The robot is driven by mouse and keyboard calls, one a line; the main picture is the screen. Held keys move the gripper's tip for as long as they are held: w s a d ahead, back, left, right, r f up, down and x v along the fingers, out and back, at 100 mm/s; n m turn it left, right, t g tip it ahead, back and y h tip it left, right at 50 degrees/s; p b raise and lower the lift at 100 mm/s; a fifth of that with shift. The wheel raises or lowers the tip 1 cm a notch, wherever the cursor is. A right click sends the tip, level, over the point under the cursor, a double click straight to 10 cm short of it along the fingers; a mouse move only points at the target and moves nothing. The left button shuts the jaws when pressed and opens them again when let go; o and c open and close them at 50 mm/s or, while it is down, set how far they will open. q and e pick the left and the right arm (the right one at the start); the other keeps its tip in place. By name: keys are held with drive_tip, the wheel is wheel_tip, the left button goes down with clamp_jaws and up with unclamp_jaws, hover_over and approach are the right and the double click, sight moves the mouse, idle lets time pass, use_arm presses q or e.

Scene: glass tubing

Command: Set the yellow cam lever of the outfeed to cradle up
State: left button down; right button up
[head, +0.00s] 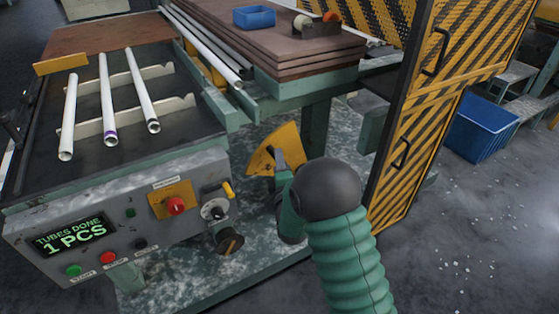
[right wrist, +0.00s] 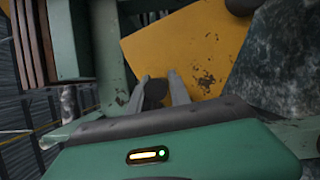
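A broad yellow plate (head: 272,150), which looks like the outfeed's cam lever, stands at the right end of the green tube machine, below the stacked boards. It also fills the upper middle of the right wrist view (right wrist: 190,50). My right gripper (head: 280,157) reaches it from the front. In the right wrist view the two grey fingers (right wrist: 158,78) point at the plate with a gap between them. A dark patch shows in that gap; I cannot tell whether it is a shadow, a hole or a knob. Contact is unclear. My left gripper is out of view.
The control panel (head: 120,225) has buttons, a red knob (head: 176,206), a small yellow-handled selector (head: 216,208) and a "1 PCS" display. Three white tubes (head: 107,110) lie on the rack. A striped yellow-black guard (head: 430,110) stands close right of my arm.

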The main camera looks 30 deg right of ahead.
drive_tip(key=o, duration=0.3)
drive_tip(key=shift+o, duration=0.2)
drive_tip(key=p+v, duration=0.9)
drive_tip(key=v, duration=0.8)
drive_tip(key=shift+w, duration=0.15)
